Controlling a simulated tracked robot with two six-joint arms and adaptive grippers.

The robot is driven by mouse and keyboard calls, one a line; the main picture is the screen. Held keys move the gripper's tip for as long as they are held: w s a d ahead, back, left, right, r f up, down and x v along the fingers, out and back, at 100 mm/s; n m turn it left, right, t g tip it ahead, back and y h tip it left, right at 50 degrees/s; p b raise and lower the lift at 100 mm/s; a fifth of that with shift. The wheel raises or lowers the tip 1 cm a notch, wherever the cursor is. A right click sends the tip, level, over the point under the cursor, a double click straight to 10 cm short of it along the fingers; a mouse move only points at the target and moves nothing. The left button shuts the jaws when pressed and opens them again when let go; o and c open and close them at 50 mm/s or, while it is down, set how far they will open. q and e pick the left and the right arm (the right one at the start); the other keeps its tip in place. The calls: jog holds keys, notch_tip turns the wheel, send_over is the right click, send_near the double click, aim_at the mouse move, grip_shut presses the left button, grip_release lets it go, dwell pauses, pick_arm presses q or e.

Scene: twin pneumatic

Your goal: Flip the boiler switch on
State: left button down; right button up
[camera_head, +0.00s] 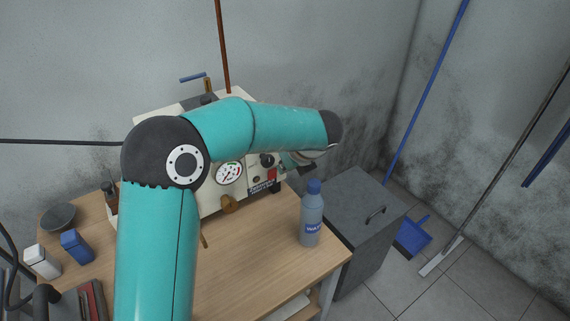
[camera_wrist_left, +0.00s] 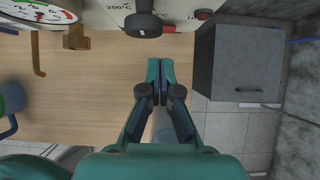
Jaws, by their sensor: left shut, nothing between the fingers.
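The boiler is a cream machine (camera_head: 209,203) at the back of the wooden table, partly hidden by my left arm. Its front has a round gauge (camera_head: 229,173), a black knob (camera_head: 267,160) and a small red part (camera_head: 271,175) above a dark label. I cannot tell the red part's switch position. My left gripper (camera_head: 298,163) is near the machine's right end, mostly hidden by my wrist. In the left wrist view its fingers (camera_wrist_left: 160,68) are together and empty, apart from the panel. The black knob (camera_wrist_left: 143,22) and gauge (camera_wrist_left: 38,12) show beyond. My right gripper is out of view.
A blue water bottle (camera_head: 311,217) stands on the table's right part, close below my left wrist. A grey cabinet (camera_head: 359,199) stands right of the table (camera_head: 238,262). A bowl (camera_head: 59,217) and small boxes (camera_head: 74,245) are at left. The table's front middle is clear.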

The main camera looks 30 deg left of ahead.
aim_at(271, 172)
pick_arm(q)
jog(key=x, duration=0.7)
jog(key=shift+p, duration=0.35)
jog(key=shift+w+a+r+p, duration=0.15)
jog(key=shift+a+r+p, duration=0.35)
jog(key=shift+p, duration=0.1)
jog(key=shift+f, duration=0.3)
jog(key=shift+r, duration=0.15)
